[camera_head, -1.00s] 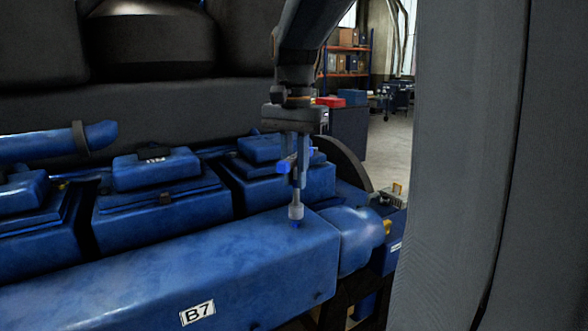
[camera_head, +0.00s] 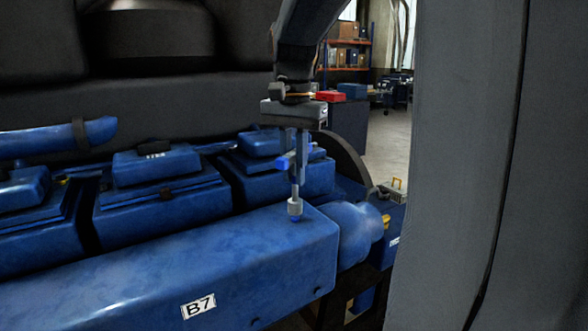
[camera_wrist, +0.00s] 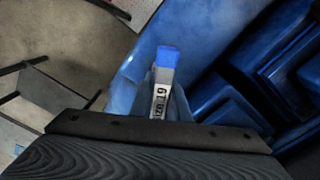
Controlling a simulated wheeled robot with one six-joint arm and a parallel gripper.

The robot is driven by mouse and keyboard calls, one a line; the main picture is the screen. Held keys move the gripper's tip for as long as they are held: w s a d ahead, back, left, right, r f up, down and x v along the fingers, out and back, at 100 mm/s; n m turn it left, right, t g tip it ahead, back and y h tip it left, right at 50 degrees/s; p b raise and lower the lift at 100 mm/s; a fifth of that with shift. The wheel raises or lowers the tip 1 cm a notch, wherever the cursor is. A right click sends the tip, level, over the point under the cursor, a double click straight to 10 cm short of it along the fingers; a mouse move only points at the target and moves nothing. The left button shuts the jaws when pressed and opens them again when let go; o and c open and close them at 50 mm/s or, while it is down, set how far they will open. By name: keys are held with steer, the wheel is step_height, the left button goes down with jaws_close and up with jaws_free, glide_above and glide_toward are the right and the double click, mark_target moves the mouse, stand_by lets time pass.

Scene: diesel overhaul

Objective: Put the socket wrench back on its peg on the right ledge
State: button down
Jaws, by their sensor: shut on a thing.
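My gripper (camera_head: 297,168) is shut on the socket wrench, which has a blue-ended handle (camera_head: 283,163) and a grey socket (camera_head: 295,206) pointing straight down. The socket is over the right end of the long blue ledge (camera_head: 150,275) marked B7. A small blue piece (camera_head: 295,218) shows directly under the socket; I cannot tell whether it is the peg or part of the wrench, nor whether the socket touches it.
Blue engine covers (camera_head: 160,200) stand behind the ledge. A rounded blue end piece (camera_head: 358,235) is to its right. A large grey surface (camera_head: 455,170) fills the right side. Open floor (camera_head: 392,140) and shelves (camera_head: 345,60) are farther back.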

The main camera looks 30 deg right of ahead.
mark_target(294, 151)
steer(key=shift+f, duration=0.2)
steer(key=shift+f+b, duration=0.45)
steer(key=shift+f, duration=0.45)
steer(key=c, duration=1)
jaws_free()
steer(key=shift+c, duration=0.2)
step_height(294, 151, up, 7)
steer(key=p, duration=0.6)
steer(key=shift+r, duration=0.95)
